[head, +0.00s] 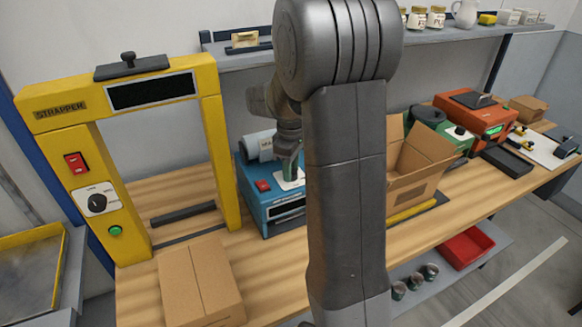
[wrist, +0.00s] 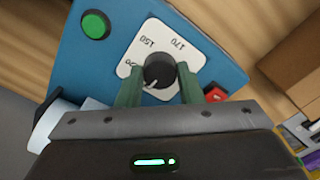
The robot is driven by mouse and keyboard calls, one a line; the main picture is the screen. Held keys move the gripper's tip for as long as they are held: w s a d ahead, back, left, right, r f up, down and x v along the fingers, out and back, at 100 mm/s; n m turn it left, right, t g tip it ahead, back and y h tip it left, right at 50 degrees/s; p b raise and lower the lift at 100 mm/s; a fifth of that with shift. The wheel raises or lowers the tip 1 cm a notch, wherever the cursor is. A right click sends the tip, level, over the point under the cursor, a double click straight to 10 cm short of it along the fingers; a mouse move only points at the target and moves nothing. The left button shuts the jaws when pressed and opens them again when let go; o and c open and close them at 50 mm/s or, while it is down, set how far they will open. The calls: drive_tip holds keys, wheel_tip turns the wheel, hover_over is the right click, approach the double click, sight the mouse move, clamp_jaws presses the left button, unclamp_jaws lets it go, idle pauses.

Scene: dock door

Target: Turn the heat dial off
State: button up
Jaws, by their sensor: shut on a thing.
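The heat dial is a black round knob (wrist: 160,71) on a white plate (wrist: 136,50) marked 150 and 170, with another label partly hidden. It sits on the blue machine (wrist: 215,55), which also shows in the head view (head: 262,212). A white pointer line on the knob aims to the lower left in the wrist view. My gripper (wrist: 160,88) is shut on the knob, one green finger on each side. In the head view my gripper (head: 289,172) reaches down onto the white plate, and the knob is hidden there.
The blue machine has a green button (wrist: 95,24) and a red switch (wrist: 214,94) near the knob. A yellow strapper (head: 222,150) with its own dial (head: 97,202) stands to the left. A closed carton (head: 200,280) lies in front, and an open carton (head: 420,165) stands to the right.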

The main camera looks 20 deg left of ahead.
drive_tip(key=shift+n, duration=0.6)
drive_tip(key=o, duration=1)
wheel_tip(320, 180, up, 14)
drive_tip(key=shift+f+b, duration=0.1)
drive_tip(key=shift+b, duration=0.5)
wheel_tip(320, 180, down, 14)
drive_tip(key=shift+r+p, duration=0.1)
drive_tip(key=shift+p, duration=0.5)
drive_tip(key=shift+r, duration=0.1)
